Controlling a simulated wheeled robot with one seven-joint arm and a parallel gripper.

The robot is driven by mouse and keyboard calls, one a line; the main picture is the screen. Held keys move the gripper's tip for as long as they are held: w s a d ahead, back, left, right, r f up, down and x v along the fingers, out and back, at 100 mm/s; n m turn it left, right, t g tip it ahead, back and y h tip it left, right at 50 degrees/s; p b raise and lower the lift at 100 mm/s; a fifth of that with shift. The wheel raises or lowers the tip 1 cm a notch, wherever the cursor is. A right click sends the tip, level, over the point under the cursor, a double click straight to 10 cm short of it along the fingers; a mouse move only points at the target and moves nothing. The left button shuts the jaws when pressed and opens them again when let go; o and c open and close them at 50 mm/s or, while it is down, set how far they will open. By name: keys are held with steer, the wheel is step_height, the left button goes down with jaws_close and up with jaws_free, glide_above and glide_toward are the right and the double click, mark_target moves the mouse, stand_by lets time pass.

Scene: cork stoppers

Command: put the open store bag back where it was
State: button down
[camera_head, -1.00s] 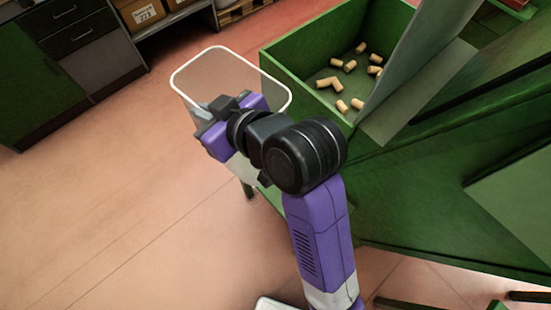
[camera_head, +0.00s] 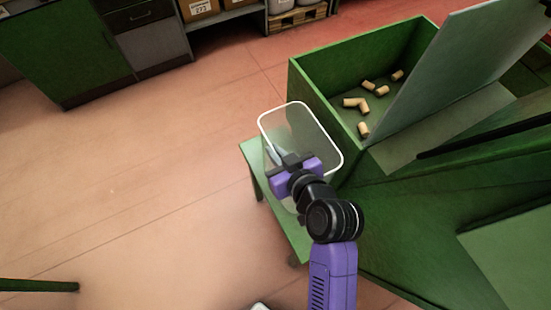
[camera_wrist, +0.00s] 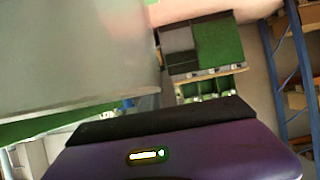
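The open store bag (camera_head: 310,130) is a see-through, bin-shaped container with a white rim. It stands roughly upright, mouth up, over a low green bench (camera_head: 255,160) beside the green bin. My gripper (camera_head: 287,160) is at the bag's near wall and appears closed on it; the fingertips are partly hidden. In the wrist view a pale grey, hazy surface (camera_wrist: 75,50), probably the bag's wall, fills the upper left. I cannot tell whether the bag's base touches the bench. No corks show inside the bag.
A green bin (camera_head: 310,90) with several corks (camera_head: 363,130) and a raised grey panel (camera_head: 465,65) stands just right of the bag. Green and grey cabinets (camera_head: 150,50) line the back. Open floor (camera_head: 130,190) lies to the left.

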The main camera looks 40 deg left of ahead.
steer(key=shift+f, duration=2.15)
steer(key=c, duration=1.6)
jaws_free()
steer(key=b+v, duration=0.1)
steer(key=v, duration=1.1)
steer(key=shift+s, duration=0.1)
